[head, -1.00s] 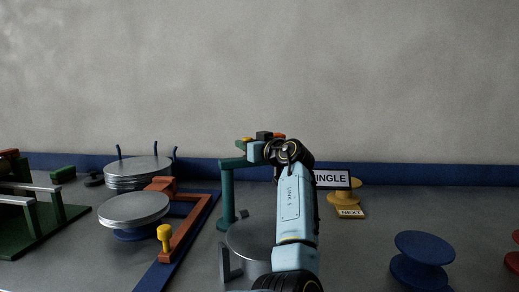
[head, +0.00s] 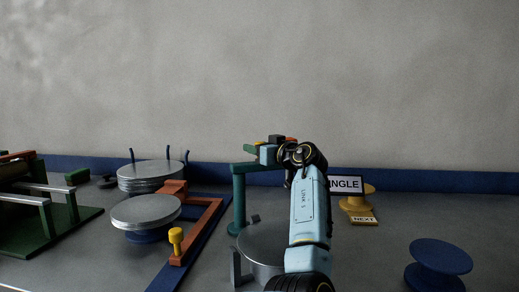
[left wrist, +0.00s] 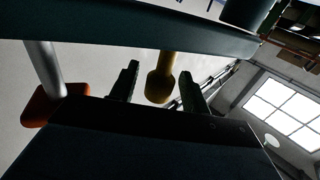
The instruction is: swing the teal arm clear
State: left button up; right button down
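The teal arm (head: 254,167) reaches right from the top of an upright teal post (head: 239,204), beyond my left arm. Its far end is hidden behind my left gripper (head: 270,149). In the left wrist view a long dark teal beam (left wrist: 130,29) crosses the top, and a yellow knob (left wrist: 160,87) hangs below it. The two fingers of my left gripper stand apart on either side of the knob, with gaps showing; I cannot tell how deep the knob is between them. My right gripper is not in view.
A silver disc (head: 258,248) lies below the teal arm, partly behind my arm. Left are a disc stack (head: 146,208), an orange frame (head: 210,222) with a yellow peg (head: 176,238), and a green rack (head: 60,226). Right are a sign (head: 344,184) and a blue spool (head: 440,258).

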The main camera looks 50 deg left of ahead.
pick_arm(q)
jog(key=shift+d, duration=0.15)
jog(key=shift+d+f, duration=0.1)
jog(key=shift+d, duration=0.15)
jog(key=d, duration=1.2)
jog(key=shift+d+p, duration=0.35)
jog(key=shift+p, duration=0.05)
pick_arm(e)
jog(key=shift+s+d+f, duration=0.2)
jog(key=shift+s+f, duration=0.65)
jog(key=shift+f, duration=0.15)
